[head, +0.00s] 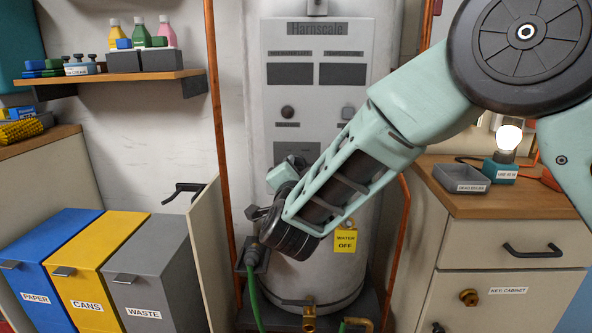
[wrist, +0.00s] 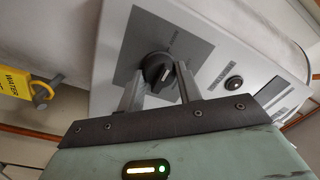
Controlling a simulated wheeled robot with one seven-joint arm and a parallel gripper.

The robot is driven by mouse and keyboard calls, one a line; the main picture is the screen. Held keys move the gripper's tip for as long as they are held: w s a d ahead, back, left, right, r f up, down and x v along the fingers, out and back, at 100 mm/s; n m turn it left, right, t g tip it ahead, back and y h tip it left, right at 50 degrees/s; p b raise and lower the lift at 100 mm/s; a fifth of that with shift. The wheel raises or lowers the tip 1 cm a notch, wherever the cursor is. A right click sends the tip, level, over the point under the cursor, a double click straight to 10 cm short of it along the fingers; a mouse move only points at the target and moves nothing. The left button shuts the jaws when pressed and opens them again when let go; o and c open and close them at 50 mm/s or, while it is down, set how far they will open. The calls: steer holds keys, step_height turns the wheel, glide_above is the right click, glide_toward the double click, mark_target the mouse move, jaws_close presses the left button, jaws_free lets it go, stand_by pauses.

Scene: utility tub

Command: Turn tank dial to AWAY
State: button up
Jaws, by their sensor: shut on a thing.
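The tank dial (wrist: 158,70) is a round black knob on a dark grey square plate, seen in the wrist view. My gripper (wrist: 160,84) has one finger on each side of it and is shut on it. A pale mark shows on the dial's face; the lettering around it is too small to read. In the head view, my arm and hand hide the dial. The grey control panel (head: 346,100) is on the front of the white tank (head: 375,190), under a "Harnscale" plate.
Another small round knob (head: 287,112) sits higher on the panel. A yellow "WATER OFF" tag (head: 345,241) hangs low on the tank. Copper pipes (head: 222,140) flank the tank. Coloured bins (head: 106,252) stand left, and a wooden-topped cabinet (head: 503,203) stands right.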

steer(key=shift+f, duration=0.15)
stand_by(0.3)
steer(key=o, duration=1)
steer(key=shift+s, duration=0.1)
steer(key=s, duration=1.7)
steer(key=shift+s+a+f, duration=0.1)
steer(key=shift+s+f, duration=0.05)
steer(key=shift+f, duration=0.1)
